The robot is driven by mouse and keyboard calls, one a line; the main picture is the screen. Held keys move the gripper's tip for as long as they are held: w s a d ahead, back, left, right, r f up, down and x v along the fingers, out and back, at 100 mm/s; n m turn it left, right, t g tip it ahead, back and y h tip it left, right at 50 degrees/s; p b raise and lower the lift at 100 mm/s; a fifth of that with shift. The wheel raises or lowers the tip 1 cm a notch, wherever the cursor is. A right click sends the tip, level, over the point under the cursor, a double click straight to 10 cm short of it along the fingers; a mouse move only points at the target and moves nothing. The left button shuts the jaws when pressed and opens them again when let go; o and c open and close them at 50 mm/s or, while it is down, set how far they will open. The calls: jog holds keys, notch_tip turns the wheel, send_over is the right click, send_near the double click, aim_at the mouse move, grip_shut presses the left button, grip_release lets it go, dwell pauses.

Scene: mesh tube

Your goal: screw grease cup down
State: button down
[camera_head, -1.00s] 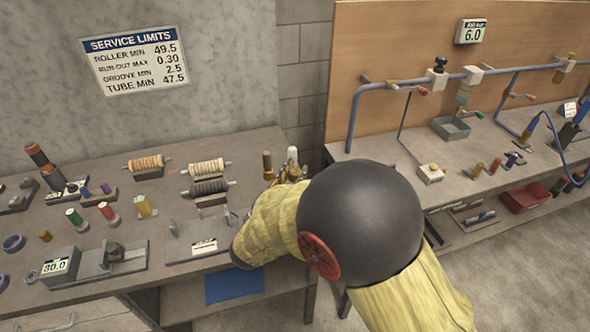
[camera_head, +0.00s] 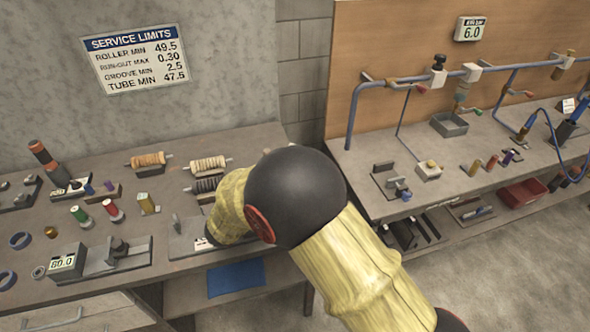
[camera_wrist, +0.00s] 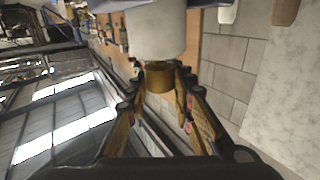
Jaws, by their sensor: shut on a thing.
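A brass-coloured cylinder, seemingly the grease cup (camera_wrist: 158,79), sits between the fingers of my gripper (camera_wrist: 160,74) in the wrist view. My gripper is shut on it. A larger white cylinder (camera_wrist: 156,32) is in line with the cup at the top of that view; I cannot tell whether the two touch. In the head view my sleeved arm and its black round joint hide the gripper and the cup. The fingers partly cover the cup's sides in the wrist view.
The left bench holds a digital readout (camera_head: 66,263), a grey plate (camera_head: 181,247) below my forearm, and rollers such as the white-wound one (camera_head: 208,163). A gap separates the benches.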

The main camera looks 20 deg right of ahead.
jog(key=c, duration=1.5)
grip_release()
jog(key=shift+c, duration=0.2)
jog(key=shift+o, duration=0.2)
jog(key=v, duration=1.2)
jog(key=shift+c, duration=0.3)
